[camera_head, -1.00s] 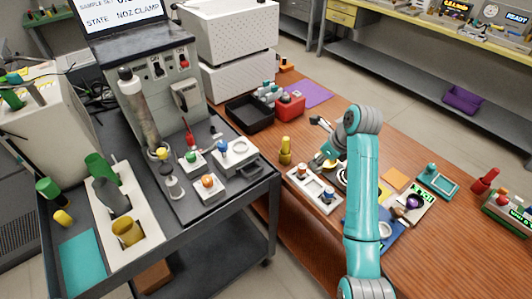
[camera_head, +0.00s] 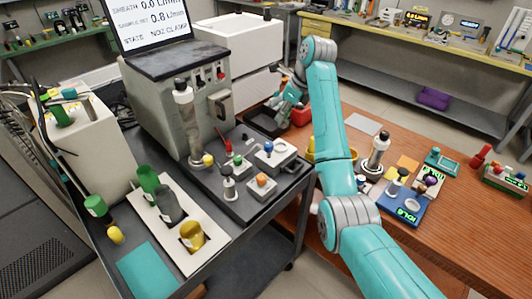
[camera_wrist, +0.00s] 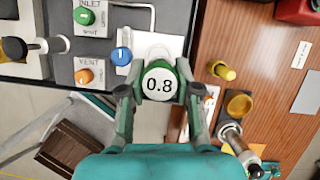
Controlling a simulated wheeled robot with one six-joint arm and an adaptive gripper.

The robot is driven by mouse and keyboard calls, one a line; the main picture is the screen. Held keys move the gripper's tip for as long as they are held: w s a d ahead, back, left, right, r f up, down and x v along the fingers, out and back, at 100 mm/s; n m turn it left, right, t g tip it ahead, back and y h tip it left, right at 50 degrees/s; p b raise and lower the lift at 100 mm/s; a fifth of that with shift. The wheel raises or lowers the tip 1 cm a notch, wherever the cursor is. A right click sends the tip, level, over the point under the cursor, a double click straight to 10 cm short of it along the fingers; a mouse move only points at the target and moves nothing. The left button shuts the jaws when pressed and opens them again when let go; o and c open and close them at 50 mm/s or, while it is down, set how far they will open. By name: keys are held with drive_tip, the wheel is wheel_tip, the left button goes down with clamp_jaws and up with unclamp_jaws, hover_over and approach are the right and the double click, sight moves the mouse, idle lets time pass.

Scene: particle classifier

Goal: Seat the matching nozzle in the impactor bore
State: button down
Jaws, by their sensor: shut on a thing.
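My gripper (camera_wrist: 158,92) is shut on a green-rimmed nozzle (camera_wrist: 160,80) with a white top marked 0.8. In the head view my gripper (camera_head: 284,110) points down in front of the black tray, and the nozzle cannot be made out there. A pale block (camera_head: 286,160) with a blue knob (camera_head: 268,146) sits on the dark cart, apparently the impactor. In the wrist view the block (camera_wrist: 165,45) lies partly behind the held nozzle, with the blue knob (camera_wrist: 121,57) to its left. The bore is hidden, so I cannot tell whether the nozzle touches it. The screen (camera_head: 134,20) shows 0.8.
Green (camera_wrist: 84,16) and orange (camera_wrist: 84,76) knobs stand left of the gripper. On the wooden table are a yellow bottle (camera_wrist: 222,70), a yellow bowl (camera_wrist: 240,103) and a tall bottle (camera_head: 376,152). A black tray (camera_head: 262,121) lies behind the gripper. My arm hides part of the table.

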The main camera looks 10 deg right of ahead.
sight(285, 121)
drive_tip(key=shift+a+f, duration=0.15)
drive_tip(key=shift+a, duration=0.05)
wheel_tip(285, 121, down, 5)
drive_tip(key=shift+a+f, duration=0.1)
drive_tip(key=shift+a, duration=0.05)
drive_tip(key=shift+f, duration=2.1)
drive_tip(key=shift+f, duration=0.1)
drive_tip(key=c, duration=0.8)
unclamp_jaws()
